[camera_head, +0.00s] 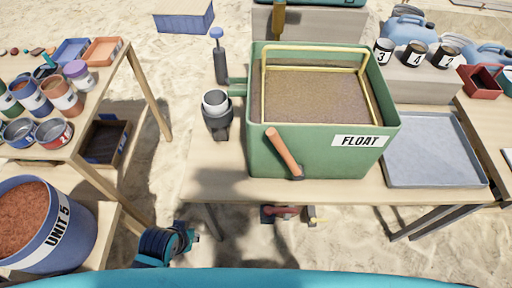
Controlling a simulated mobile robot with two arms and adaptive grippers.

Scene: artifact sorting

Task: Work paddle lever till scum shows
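The green tub labelled FLOAT (355,165) stands on the middle table. A lever with an orange-brown handle (283,150) is on its front wall, tilted up to the left from a dark pivot near the bottom. The tub holds a brown, grainy-looking surface (315,97); I cannot make out a separate scum layer on it. A yellow frame (312,47) spans the tub's top. The paddle itself is not visible. Neither of my grippers can be made out in this view, and nothing touches the lever.
A blue bucket labelled UNIT 5 (45,225) is at lower left.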

